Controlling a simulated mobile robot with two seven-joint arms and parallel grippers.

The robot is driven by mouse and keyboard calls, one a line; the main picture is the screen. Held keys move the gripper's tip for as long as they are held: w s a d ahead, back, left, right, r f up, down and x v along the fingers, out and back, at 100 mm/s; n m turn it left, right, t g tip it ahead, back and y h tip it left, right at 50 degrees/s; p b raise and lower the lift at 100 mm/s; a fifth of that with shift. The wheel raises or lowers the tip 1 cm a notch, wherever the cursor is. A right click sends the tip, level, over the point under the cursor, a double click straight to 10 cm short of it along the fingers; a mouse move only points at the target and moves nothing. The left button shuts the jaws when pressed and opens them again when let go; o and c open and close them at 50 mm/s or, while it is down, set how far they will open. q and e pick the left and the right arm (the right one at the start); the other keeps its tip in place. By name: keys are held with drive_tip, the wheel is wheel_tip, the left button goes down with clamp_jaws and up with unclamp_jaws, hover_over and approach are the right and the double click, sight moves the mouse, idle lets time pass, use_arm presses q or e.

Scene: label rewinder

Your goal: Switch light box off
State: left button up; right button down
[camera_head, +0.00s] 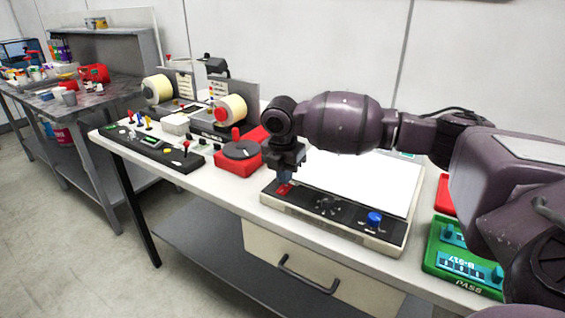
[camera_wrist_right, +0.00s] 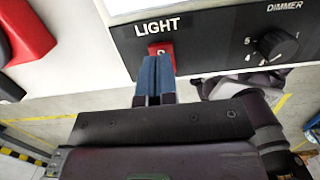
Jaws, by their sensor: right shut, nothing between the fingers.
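The light box (camera_head: 366,176) lies on the white table with a bright white glowing panel. Its black front strip holds a red switch (camera_head: 284,188) at the left and a blue knob (camera_head: 374,218) at the right. In the right wrist view the red switch (camera_wrist_right: 158,50) sits under the word LIGHT, left of a black dimmer knob (camera_wrist_right: 278,44). My right gripper (camera_head: 285,178) is shut and empty, fingers pointing down at the switch. Its blue-grey fingertips (camera_wrist_right: 154,62) cover the lower part of the switch; whether they touch cannot be told. My left gripper is not in view.
A red turntable with a black disc (camera_head: 240,151) stands left of the light box. A rewinder with a label roll (camera_head: 230,109) is behind it. Bare tabletop (camera_head: 222,181) shows in front of the turntable.

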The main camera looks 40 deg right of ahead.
drive_tip(key=shift+d+f, duration=0.1)
drive_tip(key=shift+f, duration=0.55)
